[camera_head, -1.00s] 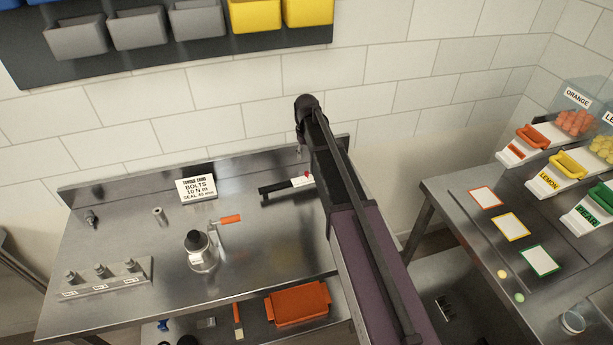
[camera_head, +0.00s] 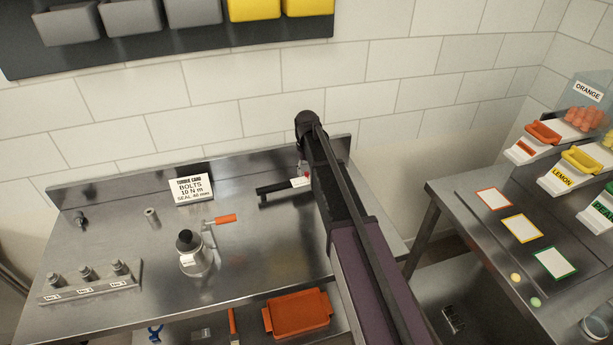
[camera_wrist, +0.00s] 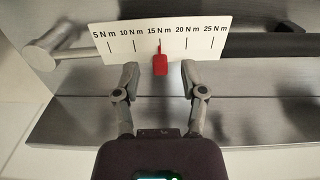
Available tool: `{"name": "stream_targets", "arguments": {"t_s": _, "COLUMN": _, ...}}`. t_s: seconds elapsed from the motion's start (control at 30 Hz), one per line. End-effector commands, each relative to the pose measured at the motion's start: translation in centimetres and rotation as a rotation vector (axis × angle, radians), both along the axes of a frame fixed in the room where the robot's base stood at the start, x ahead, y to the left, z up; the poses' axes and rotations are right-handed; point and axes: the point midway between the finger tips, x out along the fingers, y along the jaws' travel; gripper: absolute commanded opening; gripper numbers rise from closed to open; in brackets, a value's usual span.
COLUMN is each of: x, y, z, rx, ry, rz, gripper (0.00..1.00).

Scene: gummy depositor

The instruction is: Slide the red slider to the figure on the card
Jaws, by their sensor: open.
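The torque card (camera_head: 191,189) stands at the back of the steel bench; it reads "BOLTS 10 N m" and "SEAL 40 mm". A wrench-like tool with a black handle (camera_head: 272,189) lies to its right, partly hidden behind my arm. In the wrist view its white scale (camera_wrist: 108,28) is marked 5, 10, 15, 20 and 25 N m. The red slider (camera_wrist: 160,65) stands at the 15 N m mark. My gripper (camera_wrist: 160,68) is open, with one finger on each side of the slider and a gap to each. In the head view my arm hides the gripper.
A crank-handled device (camera_head: 194,254) stands mid-bench, left of the tool. A bolt block (camera_head: 90,283) sits at the front left. An orange tray (camera_head: 299,314) is on the lower shelf. A second table (camera_head: 465,222) with labelled dispensers stands to the right.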

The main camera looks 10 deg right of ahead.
Motion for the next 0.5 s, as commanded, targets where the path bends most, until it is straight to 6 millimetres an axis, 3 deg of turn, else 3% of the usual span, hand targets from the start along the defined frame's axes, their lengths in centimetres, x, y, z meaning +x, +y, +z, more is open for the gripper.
{"name": "stream_targets", "arguments": {"t_s": 0.5, "x": -0.01, "y": 0.13, "z": -0.84, "rx": 0.0, "ry": 0.0, "rz": 0.001, "gripper": 0.54}}
